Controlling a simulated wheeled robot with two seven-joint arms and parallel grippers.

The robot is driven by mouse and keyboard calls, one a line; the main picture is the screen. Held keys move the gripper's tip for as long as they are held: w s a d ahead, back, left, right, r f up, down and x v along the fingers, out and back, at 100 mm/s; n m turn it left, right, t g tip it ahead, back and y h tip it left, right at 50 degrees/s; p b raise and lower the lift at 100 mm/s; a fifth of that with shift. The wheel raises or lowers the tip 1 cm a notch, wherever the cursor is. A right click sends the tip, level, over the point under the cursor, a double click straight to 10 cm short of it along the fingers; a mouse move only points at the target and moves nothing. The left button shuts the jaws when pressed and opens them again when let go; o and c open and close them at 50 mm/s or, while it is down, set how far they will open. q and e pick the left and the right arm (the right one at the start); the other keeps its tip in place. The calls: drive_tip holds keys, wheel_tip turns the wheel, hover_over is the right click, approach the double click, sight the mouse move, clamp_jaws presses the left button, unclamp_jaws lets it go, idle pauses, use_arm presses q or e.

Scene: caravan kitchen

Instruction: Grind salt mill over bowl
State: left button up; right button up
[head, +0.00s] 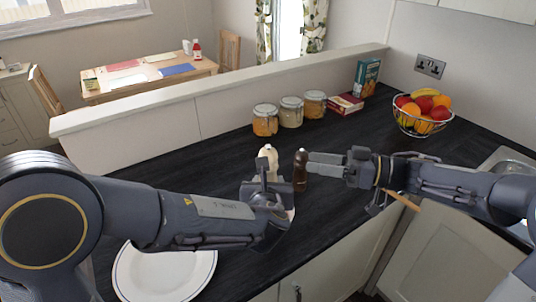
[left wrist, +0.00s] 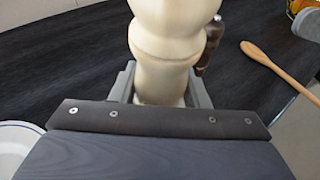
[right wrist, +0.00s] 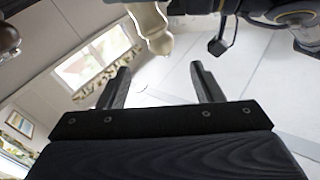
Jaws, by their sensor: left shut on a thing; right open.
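The cream mill (head: 268,154) stands upright between the fingers of my left gripper (head: 266,192), which is shut on it. The left wrist view shows the mill's turned body (left wrist: 165,45) gripped near its lower part. My right gripper (head: 314,164) is open and empty, to the right of the cream mill, with its fingers pointing left. In the right wrist view the mill's knobbed top (right wrist: 154,30) appears upside down, beyond the open fingers. A white dish with a dark rim line (head: 165,275) lies at the front left; it looks like a plate. No clear bowl shows under the mill.
A brown mill (head: 300,172) stands close to my right fingertips. A wooden spoon (left wrist: 270,57) lies near the counter's front edge. Jars (head: 291,112), boxes (head: 346,103) and a fruit basket (head: 421,115) stand at the back. The dark counter (head: 225,150) is clear behind my left arm.

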drive_tip(key=x, duration=1.1)
drive_tip(key=shift+a+r, duration=0.1)
drive_tip(key=shift+a, duration=0.3)
drive_tip(key=shift+c, duration=0.2)
